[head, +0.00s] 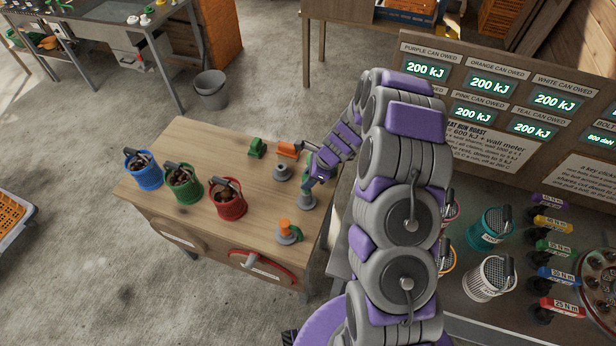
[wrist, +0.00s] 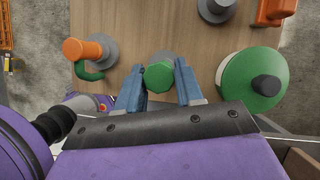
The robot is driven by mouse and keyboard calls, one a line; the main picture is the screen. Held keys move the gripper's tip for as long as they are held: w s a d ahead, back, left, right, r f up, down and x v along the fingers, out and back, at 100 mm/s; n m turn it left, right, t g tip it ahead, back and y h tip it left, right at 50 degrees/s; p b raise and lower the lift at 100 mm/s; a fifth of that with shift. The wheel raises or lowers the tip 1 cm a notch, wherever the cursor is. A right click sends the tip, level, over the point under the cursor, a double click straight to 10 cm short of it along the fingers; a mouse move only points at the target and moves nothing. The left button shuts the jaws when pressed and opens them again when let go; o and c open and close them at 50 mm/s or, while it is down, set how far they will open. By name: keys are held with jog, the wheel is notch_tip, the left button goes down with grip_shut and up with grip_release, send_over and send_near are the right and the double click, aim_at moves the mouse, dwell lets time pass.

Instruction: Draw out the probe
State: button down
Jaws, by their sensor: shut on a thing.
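My gripper (wrist: 159,85) is shut on a green faceted knob (wrist: 159,76), which appears to be the probe's top. The knob sits between the two blue-grey fingers in the wrist view, with a round grey stand (wrist: 163,58) just behind it. In the head view my gripper (head: 311,184) is low over the right side of the wooden table, at a grey stand (head: 306,201). The probe's shaft is hidden, and I cannot tell whether it is still in the stand.
An orange-topped stand with a green hook (wrist: 83,50) is left of the gripper; a large green round piece (wrist: 235,88) is close on its right. Another grey stand (head: 281,172) is behind. Blue (head: 146,177), green (head: 184,189) and red (head: 231,206) cans stand left on the table (head: 190,223).

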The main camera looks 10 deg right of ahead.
jog(key=shift+f, duration=0.3)
jog(key=c, duration=0.6)
grip_release()
jog(key=shift+c, duration=0.2)
jog(key=shift+r, duration=0.1)
jog(key=p+v, duration=0.1)
jog(key=v, duration=1.6)
jog(key=shift+p, duration=0.4)
jog(key=shift+d, duration=0.1)
